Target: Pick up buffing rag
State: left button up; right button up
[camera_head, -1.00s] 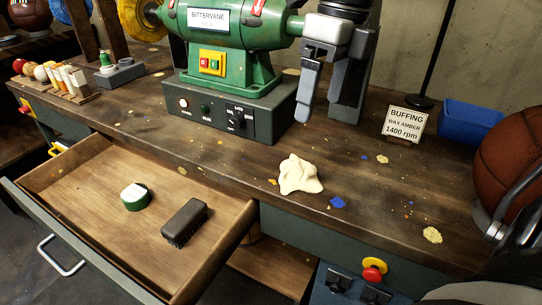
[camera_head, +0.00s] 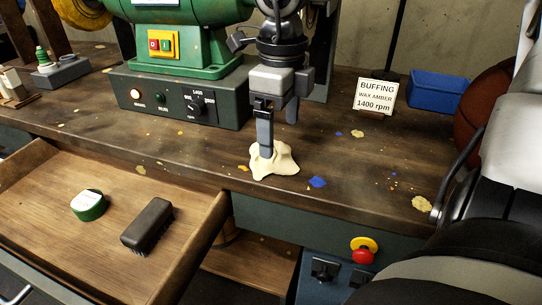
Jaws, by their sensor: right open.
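The buffing rag (camera_head: 283,166) is a crumpled cream cloth on the workbench top, near its front edge. My right gripper (camera_head: 279,138) points down over the rag with its jaws open. Its nearer finger overlaps the rag's upper left part in the picture, and the other finger is behind and to the right. I cannot tell whether the finger touches the cloth. The rag's top left is partly hidden by that finger. My left gripper is not in view.
A green buffing machine (camera_head: 178,50) stands behind on a grey control base (camera_head: 170,98). A sign (camera_head: 376,95) and a blue bin (camera_head: 440,92) are at the back right. The open drawer (camera_head: 60,185) holds a green tin (camera_head: 88,206) and a dark brush (camera_head: 147,225).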

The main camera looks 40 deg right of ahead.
aim_at(277, 139)
jog(key=f, duration=0.3)
jog(key=f+b, duration=0.1)
jog(key=f, duration=0.1)
jog(key=shift+w, duration=0.4)
jog(key=shift+f, duration=0.3)
jog(key=shift+c, duration=0.3)
jog(key=c, duration=1)
